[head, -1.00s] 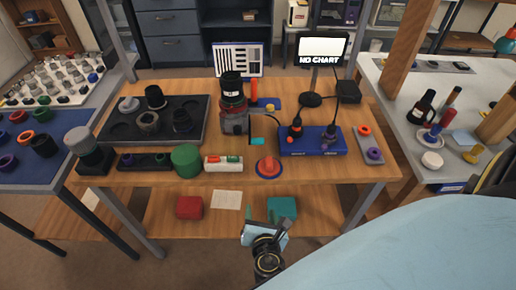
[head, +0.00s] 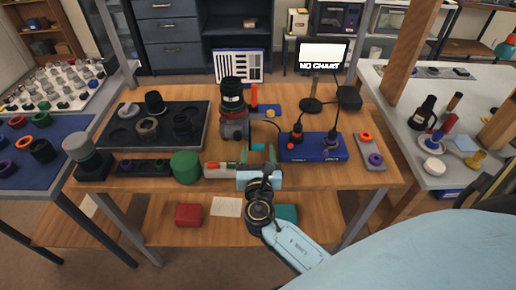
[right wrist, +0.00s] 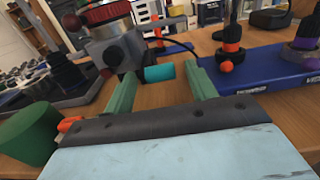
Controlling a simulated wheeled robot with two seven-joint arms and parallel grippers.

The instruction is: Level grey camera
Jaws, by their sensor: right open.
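The grey camera (head: 235,128) stands near the middle of the table with a black, red-ringed lens (head: 231,95) pointing up from it. The camera's grey body also shows close up in the right wrist view (right wrist: 116,50), at upper left, and looks tilted there. My right gripper (head: 257,152) is open, its green fingers pointing toward the camera and apart from it. In the right wrist view a small teal piece (right wrist: 160,73) lies beyond the gap between the fingers, beside the camera; nothing is held. My left gripper is out of view.
A blue box (head: 313,148) with cables stands right of my right gripper. A green cylinder (head: 185,166) and a white block (head: 218,170) stand left of it. A black tray (head: 195,112) lies at left, a screen (head: 324,55) behind. My right gripper hides the red-and-blue button's place.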

